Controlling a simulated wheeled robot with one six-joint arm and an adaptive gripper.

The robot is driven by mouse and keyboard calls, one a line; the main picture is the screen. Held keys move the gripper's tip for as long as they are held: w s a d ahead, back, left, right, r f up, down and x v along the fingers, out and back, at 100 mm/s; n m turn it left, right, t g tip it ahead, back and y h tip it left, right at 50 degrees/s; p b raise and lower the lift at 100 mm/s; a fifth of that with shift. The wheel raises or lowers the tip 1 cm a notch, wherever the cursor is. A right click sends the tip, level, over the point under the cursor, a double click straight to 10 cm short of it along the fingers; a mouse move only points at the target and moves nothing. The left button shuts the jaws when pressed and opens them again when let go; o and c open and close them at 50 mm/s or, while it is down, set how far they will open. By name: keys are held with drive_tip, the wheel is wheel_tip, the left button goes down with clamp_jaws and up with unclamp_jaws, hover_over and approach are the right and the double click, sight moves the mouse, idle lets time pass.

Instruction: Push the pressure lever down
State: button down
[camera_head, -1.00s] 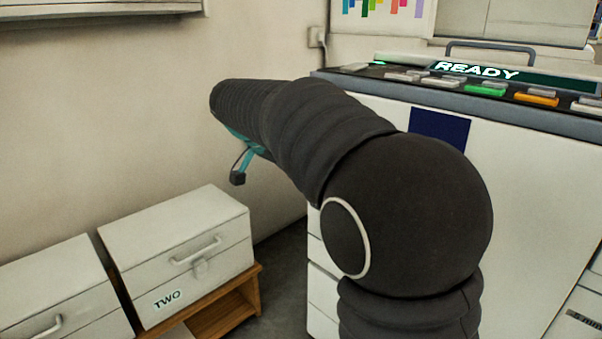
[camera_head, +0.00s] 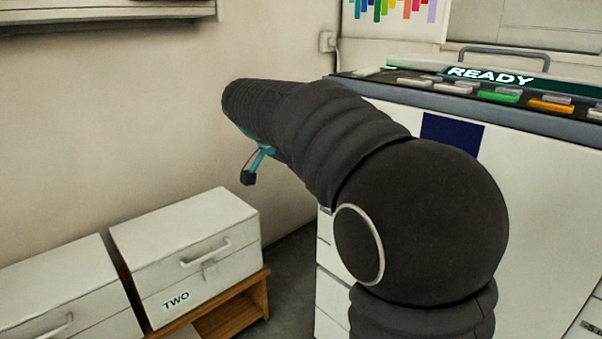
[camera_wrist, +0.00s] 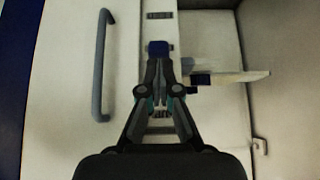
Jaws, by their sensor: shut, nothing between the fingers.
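In the wrist view a dark blue block (camera_wrist: 159,47) sits on a pale strip on a white surface. It looks like the knob of the pressure lever, but I cannot tell for sure. My gripper (camera_wrist: 159,66) is shut and empty, with its fingertips right at the near side of this block. I cannot tell whether they touch it. In the head view my dark arm hides much of the white machine, and the lever cannot be made out.
The white machine (camera_head: 420,240) has a READY display (camera_head: 490,76) and coloured buttons. A grey handle (camera_wrist: 103,65) lies left of my gripper, and a pale ledge (camera_wrist: 235,77) juts out at right. A white box marked TWO (camera_head: 186,250) stands on a wooden shelf (camera_head: 240,313).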

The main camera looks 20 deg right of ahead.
drive_tip(key=a+f+p+v, duration=0.1)
drive_tip(key=v, duration=0.5)
drive_tip(key=s+a+f+p+v, duration=0.1)
drive_tip(key=p+v, duration=0.1)
drive_tip(key=v, duration=0.5)
